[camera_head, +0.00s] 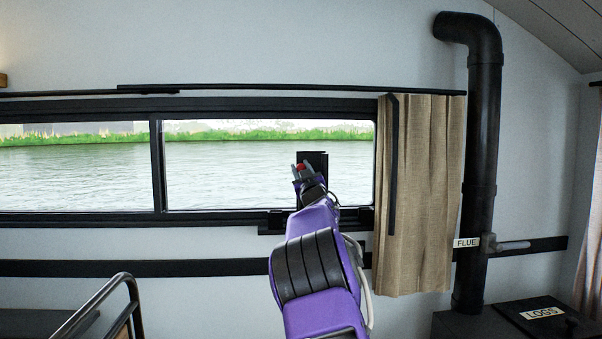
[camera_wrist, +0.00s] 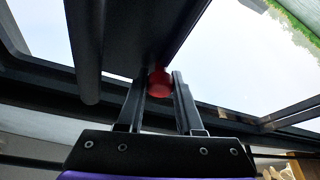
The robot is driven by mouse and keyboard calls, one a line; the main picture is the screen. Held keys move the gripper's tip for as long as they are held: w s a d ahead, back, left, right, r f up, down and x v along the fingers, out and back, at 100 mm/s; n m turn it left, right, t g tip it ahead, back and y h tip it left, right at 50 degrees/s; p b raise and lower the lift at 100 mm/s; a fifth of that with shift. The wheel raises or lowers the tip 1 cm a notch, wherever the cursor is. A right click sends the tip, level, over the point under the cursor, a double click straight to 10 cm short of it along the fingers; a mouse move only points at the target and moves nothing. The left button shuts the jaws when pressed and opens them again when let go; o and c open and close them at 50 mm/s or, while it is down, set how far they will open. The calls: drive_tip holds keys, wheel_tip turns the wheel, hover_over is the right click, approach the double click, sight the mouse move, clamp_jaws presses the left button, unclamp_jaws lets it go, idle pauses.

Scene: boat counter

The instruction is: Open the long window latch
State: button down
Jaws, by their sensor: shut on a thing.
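The long window latch shows in the head view as a dark upright piece (camera_head: 319,158) in front of the right window pane, with a red knob (camera_head: 301,167) beside it. In the wrist view the dark latch bar (camera_wrist: 135,35) runs up from the red knob (camera_wrist: 159,84). My gripper (camera_head: 300,171) is at the knob, its two fingers on either side of it. In the wrist view my gripper (camera_wrist: 159,76) is shut on the red knob. My arm hides the latch's lower part in the head view.
The black window frame (camera_head: 158,168) surrounds two panes looking onto water. A beige curtain (camera_head: 428,190) hangs right of the window, beside a black flue pipe (camera_head: 483,140). A metal rail (camera_head: 92,303) stands at lower left. The wall (camera_head: 330,55) above the window is clear.

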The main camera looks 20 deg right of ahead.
drive_tip(key=shift+r, duration=0.25)
drive_tip(key=c, duration=0.5)
unclamp_jaws()
drive_tip(key=shift+c, duration=0.2)
drive_tip(key=shift+s+f, duration=0.1)
drive_tip(key=b+v, duration=0.4)
drive_tip(key=v, duration=1.3)
